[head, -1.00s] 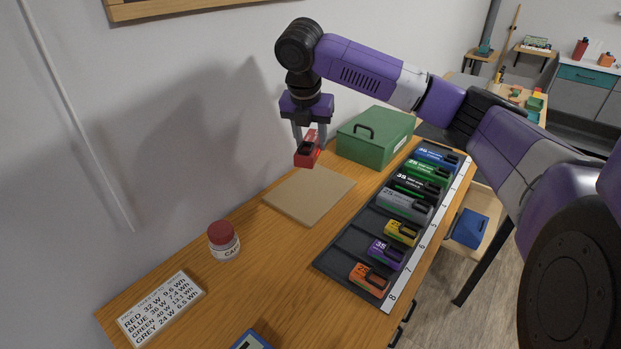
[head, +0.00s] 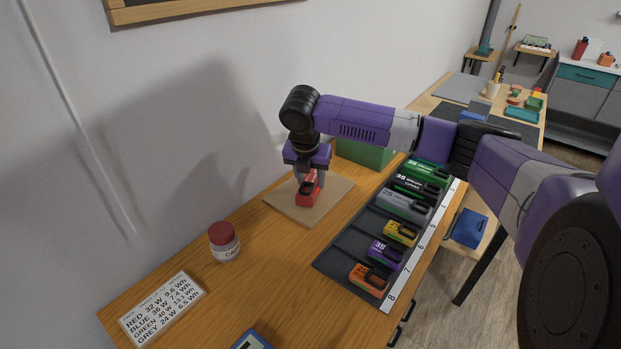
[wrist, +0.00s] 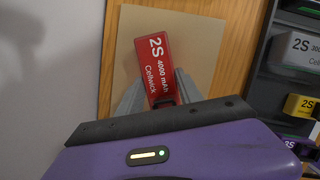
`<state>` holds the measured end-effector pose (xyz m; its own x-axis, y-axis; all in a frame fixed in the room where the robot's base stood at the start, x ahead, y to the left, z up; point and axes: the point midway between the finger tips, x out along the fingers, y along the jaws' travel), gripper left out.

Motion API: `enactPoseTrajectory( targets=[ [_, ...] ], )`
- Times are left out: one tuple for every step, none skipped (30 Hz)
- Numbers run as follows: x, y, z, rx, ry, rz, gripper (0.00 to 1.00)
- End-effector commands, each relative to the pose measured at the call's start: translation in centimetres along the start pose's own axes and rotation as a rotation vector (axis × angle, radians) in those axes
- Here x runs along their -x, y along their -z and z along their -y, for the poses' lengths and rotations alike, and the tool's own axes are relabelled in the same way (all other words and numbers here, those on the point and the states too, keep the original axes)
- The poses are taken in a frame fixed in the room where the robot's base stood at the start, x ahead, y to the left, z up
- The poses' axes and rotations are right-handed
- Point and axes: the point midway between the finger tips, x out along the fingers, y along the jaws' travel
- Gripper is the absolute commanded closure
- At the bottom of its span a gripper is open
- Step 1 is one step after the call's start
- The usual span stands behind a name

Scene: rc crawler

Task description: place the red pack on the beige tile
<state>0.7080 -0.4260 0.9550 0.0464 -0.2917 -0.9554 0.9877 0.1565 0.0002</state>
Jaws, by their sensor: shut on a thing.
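The red pack (head: 306,196) is in my gripper (head: 308,183), low over the beige tile (head: 282,203) in the head view. In the wrist view the red pack (wrist: 156,66) shows its label, reading 2S 4000 mAh Cellwick, with the beige tile (wrist: 199,46) behind it. My gripper's fingers (wrist: 156,98) are shut on the pack's near end. The pack appears at or just above the tile surface; I cannot tell whether it touches. My gripper hides part of the pack and the tile's far part in the head view.
A dark rack (head: 338,262) of several coloured packs stands right of the tile. A green box (head: 364,153) is behind, partly hidden by my arm. A red-capped jar (head: 224,241) and a printed card (head: 162,308) lie to the front left. Wood between jar and rack is clear.

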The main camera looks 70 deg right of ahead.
Motion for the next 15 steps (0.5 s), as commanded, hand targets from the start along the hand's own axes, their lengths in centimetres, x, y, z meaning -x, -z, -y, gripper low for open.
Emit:
enactPoseTrajectory(
  targets=[
    [0.07,-0.05,-0.01,0.0,-0.001,0.001,1.0],
    [0.07,-0.05,-0.01,0.0,0.0,0.001,1.0],
    [0.04,-0.04,-0.01,0.0,0.0,0.001,1.0],
    [-0.02,-0.01,-0.01,0.0,0.0,0.0,1.0],
    [-0.11,0.02,-0.01,0.0,0.0,0.0,1.0],
    [-0.22,0.05,-0.01,0.0,0.0,0.0,1.0],
    [-0.23,0.07,0.0,0.0,0.0,0.0,0.54],
    [-0.21,0.06,0.0,0.0,0.0,0.0,0.48],
    [-0.21,0.06,0.0,0.0,0.0,0.0,0.4],
    [-0.21,0.06,0.0,0.0,0.0,0.0,0.36],
    [-0.2,0.06,0.0,0.0,0.0,0.0,0.36],
    [-0.2,0.06,0.0,0.0,0.0,0.0,0.36],
    [-0.2,0.06,0.0,0.0,0.0,0.0,0.36],
    [-0.2,0.06,0.0,0.0,0.0,0.0,0.36],
    [-0.19,0.06,0.0,0.0,0.0,0.0,0.36]
  ],
)
